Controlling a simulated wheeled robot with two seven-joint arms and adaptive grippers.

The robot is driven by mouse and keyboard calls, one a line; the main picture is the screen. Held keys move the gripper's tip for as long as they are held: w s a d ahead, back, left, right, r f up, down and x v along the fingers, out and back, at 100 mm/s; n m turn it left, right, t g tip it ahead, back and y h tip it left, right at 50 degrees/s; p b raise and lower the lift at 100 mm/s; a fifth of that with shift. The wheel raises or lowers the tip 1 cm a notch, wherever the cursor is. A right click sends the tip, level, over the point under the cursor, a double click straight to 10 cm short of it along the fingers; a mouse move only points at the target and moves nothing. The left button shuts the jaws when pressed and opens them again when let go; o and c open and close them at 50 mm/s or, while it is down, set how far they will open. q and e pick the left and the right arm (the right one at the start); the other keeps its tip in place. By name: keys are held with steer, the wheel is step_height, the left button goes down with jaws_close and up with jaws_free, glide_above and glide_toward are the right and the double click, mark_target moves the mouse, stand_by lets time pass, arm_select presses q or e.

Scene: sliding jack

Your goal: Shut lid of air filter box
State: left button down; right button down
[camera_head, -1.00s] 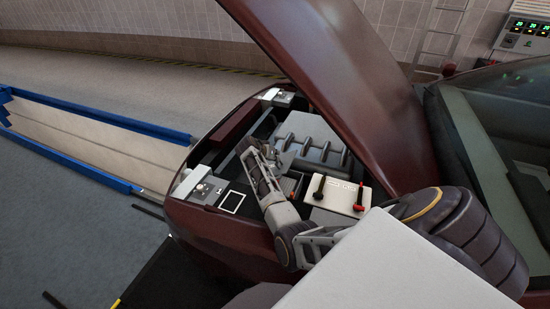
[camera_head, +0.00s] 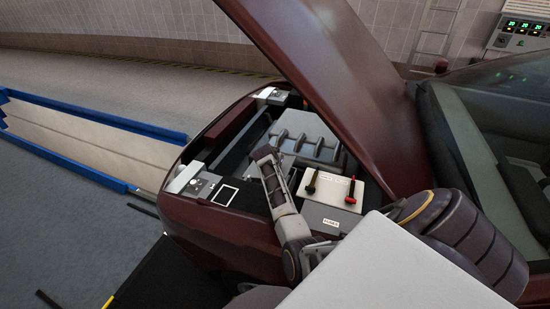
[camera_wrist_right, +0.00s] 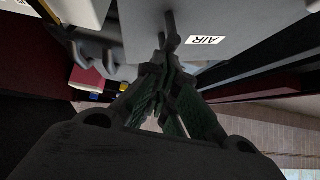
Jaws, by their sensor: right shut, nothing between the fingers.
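In the right wrist view, a light grey panel marked AIR (camera_wrist_right: 225,32), part of the air filter box, fills the top middle. A dark bar-like piece (camera_wrist_right: 169,28) stands out over this panel, just beyond my fingertips. My right gripper (camera_wrist_right: 163,68) is shut and empty, its tips close to the panel's edge; I cannot tell whether they touch. In the head view, my right gripper (camera_head: 265,157) is inside the engine bay, left of the battery. The AIR label does not show there, and I cannot tell the lid's angle. My left gripper is not in view.
The raised dark red hood (camera_head: 340,85) hangs over the bay. The battery (camera_head: 334,187), with black and red terminals, is right of my gripper. The ribbed grey engine cover (camera_head: 305,130) lies behind. The car's front rim (camera_head: 205,225) borders the bay.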

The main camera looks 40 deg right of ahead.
mark_target(285, 171)
steer(key=shift+m+t+y, duration=0.3)
steer(key=shift+m+t, duration=0.1)
steer(key=shift+t, duration=0.2)
steer(key=f, duration=0.1)
steer(key=s+f, duration=0.1)
steer(key=s+d+f, duration=0.1)
steer(key=f, duration=0.1)
steer(key=shift+s+b, duration=0.1)
steer(key=shift+b, duration=0.25)
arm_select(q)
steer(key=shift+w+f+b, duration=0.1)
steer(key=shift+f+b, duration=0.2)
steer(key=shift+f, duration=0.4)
arm_select(e)
steer(key=shift+s+d+f, duration=0.15)
steer(key=shift+s+f, duration=0.05)
steer(key=shift+f, duration=0.3)
steer(key=shift+s+d+f, duration=0.1)
steer(key=shift+s+f, duration=0.05)
steer(key=shift+f, duration=0.35)
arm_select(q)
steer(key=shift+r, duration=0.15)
arm_select(e)
steer(key=shift+r, duration=0.1)
